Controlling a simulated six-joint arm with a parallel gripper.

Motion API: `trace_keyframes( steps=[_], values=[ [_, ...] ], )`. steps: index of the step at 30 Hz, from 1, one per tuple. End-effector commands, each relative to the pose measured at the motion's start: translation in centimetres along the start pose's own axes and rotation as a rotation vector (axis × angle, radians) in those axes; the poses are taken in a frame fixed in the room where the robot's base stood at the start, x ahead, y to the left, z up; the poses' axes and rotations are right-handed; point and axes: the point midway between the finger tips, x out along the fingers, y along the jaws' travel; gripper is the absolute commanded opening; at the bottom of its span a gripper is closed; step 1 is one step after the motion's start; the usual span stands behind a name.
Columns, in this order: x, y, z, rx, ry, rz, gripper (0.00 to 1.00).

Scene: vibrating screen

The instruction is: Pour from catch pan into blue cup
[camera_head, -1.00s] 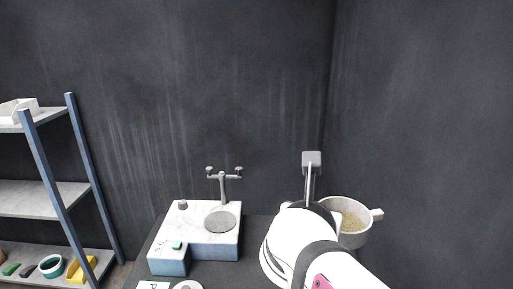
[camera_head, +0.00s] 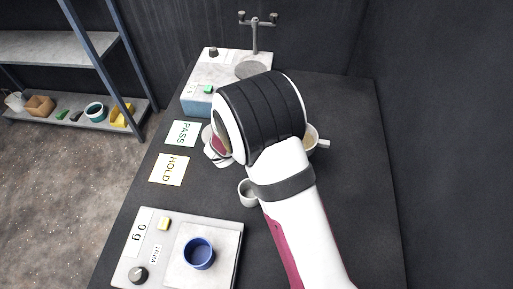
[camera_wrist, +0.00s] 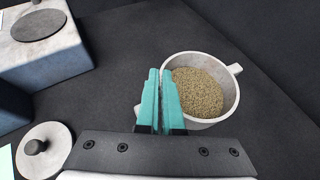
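The catch pan, a pale round pan with tan grains inside, shows in the wrist view (camera_wrist: 232,95) and partly behind my arm in the head view (camera_head: 311,141). One handle sticks out on its right. My gripper (camera_wrist: 160,74) has its teal fingers close together at the pan's left side. A pale bit shows beside the fingers, and they seem closed on the left handle, though the grip is mostly hidden. The blue cup (camera_head: 198,254) stands upright on a scale at the front left of the dark table and looks empty.
The scale (camera_head: 222,233) reads 0 g. PASS (camera_head: 184,133) and HOLD (camera_head: 169,169) cards lie behind it. A small pale cup (camera_head: 246,193) stands beside my arm. A knobbed round lid (camera_wrist: 47,157) and a sieve machine (camera_head: 203,79) are farther back. The right side is clear.

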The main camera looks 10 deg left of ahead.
Motion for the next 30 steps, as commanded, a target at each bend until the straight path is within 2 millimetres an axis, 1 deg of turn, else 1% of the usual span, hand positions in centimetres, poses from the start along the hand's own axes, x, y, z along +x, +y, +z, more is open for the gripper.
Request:
trace_keyframes(
  steps=[6, 9, 12, 15, 20, 29, 30],
  values=[
    [-0.8, 5.9, -5.1, -0.005, 0.001, 0.005, 0.0],
    [-1.1, 8.0, -6.9, -0.002, 0.001, 0.004, 0.0],
    [-1.2, 9.3, -7.8, -0.001, 0.0, 0.003, 0.0],
    [-1.0, 9.7, -8.7, -0.003, 0.001, 0.001, 0.0],
    [0.4, 9.6, -11.2, -0.004, 0.002, 0.001, 0.0],
    [0.5, 9.6, -11.5, -0.002, 0.002, 0.002, 0.0],
    [0.6, 9.6, -11.5, -0.002, 0.002, 0.002, 0.07]
  ],
)
